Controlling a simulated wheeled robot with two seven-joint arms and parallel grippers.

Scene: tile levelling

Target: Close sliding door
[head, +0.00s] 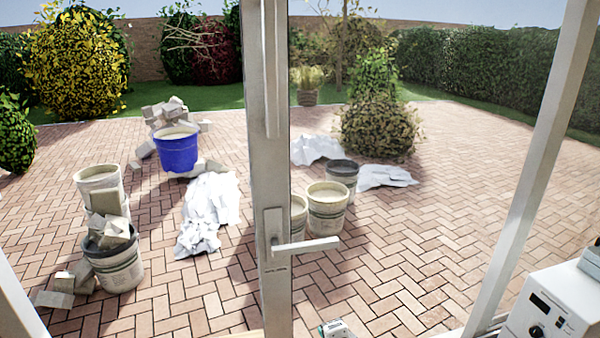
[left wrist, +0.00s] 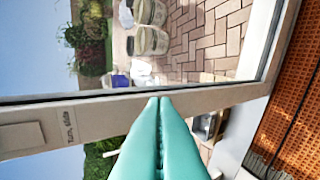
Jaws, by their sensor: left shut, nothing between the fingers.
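The sliding door's grey upright edge (head: 268,170) stands left of centre in the head view, with its glass to the right. A lever handle (head: 305,246) on it points right. To its left, the patio shows through a gap reaching the fixed frame (head: 18,305) at lower left. In the left wrist view, turned sideways, my left gripper (left wrist: 160,101) has its teal fingers shut and empty. Its tips overlap a pale frame bar (left wrist: 105,118) with small lettering; I cannot tell whether they touch it. My right gripper is in neither view.
A white appliance (head: 550,305) with dials stands at lower right, inside the glass. Outside on the brick patio are a blue bucket (head: 177,150), several pale buckets, rubble and crumpled white sheets. An orange-brown patterned surface (left wrist: 290,110) lies right in the wrist view.

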